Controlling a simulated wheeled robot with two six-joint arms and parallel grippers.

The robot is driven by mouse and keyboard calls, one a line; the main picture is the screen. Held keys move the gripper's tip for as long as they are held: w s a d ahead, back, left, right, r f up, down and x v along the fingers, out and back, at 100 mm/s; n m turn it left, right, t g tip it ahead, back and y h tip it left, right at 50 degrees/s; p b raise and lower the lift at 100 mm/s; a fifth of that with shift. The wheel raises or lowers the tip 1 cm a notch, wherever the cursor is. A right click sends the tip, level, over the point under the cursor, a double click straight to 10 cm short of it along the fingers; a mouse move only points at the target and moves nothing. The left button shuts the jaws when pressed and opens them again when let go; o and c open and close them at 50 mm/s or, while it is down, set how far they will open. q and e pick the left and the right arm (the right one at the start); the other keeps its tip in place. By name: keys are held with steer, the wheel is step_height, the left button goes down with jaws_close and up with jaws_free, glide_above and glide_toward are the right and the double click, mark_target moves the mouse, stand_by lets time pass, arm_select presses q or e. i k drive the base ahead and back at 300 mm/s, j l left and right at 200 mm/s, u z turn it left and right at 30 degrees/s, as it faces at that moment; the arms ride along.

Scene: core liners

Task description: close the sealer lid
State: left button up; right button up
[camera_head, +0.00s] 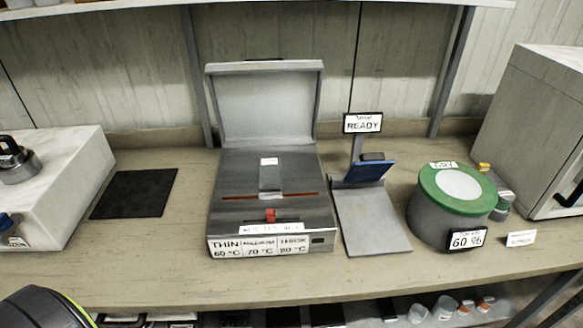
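The sealer (235,190) stands on the bench near the middle of the head view. Its grey lid (268,105) is open and stands upright at the back edge. A small red slider (270,215) sits at the front of the sealer's top, above a label with THIN and other temperature settings (260,246). A pale strip-like piece (270,178) lies on the sealer's top, with a thin red line across it. Neither of my grippers can be made out in the head view.
A stand with a READY sign (362,123) and blue pad (364,171) is close right of the sealer. A green-topped round container (430,205) stands farther right. A black mat (134,194) and a white box (65,185) are left. A shelf (300,4) runs above.

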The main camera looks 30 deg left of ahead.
mark_target(270, 101)
steer(key=i+l, duration=0.25)
steer(key=i+u, duration=0.1)
steer(key=u, duration=0.25)
steer(key=l+u, duration=0.15)
steer(key=u, duration=0.25)
steer(key=i+l+u, duration=0.1)
steer(key=u, duration=0.25)
